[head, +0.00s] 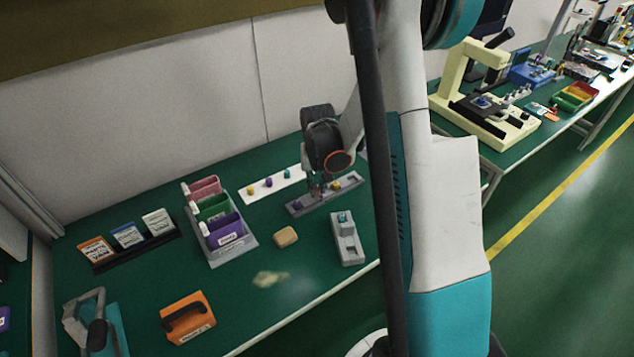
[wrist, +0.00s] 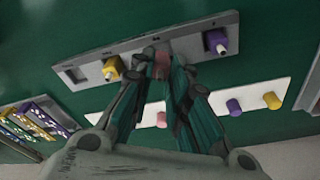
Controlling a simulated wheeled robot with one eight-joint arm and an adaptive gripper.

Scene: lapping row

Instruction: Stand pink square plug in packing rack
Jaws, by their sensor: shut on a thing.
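The packing rack is a long grey bar; in the head view (head: 312,204) it lies on the green bench, and it also spans the top of the wrist view (wrist: 185,44). My gripper (head: 318,193) is over the rack's middle, pointing down. In the wrist view its fingertips (wrist: 161,66) are shut on the pink square plug (wrist: 161,70), at a rack position between a yellow plug (wrist: 112,66) and a purple plug (wrist: 217,41). The fingers hide the plug's lower end, so I cannot tell how deep it sits. A square slot (wrist: 75,74) at the rack's left end is empty.
A white strip (head: 258,194) with several coloured pegs lies behind the rack. A grey block with a teal top (head: 347,245), a tan block (head: 285,237) and a grey holder with coloured bins (head: 246,245) stand nearby.

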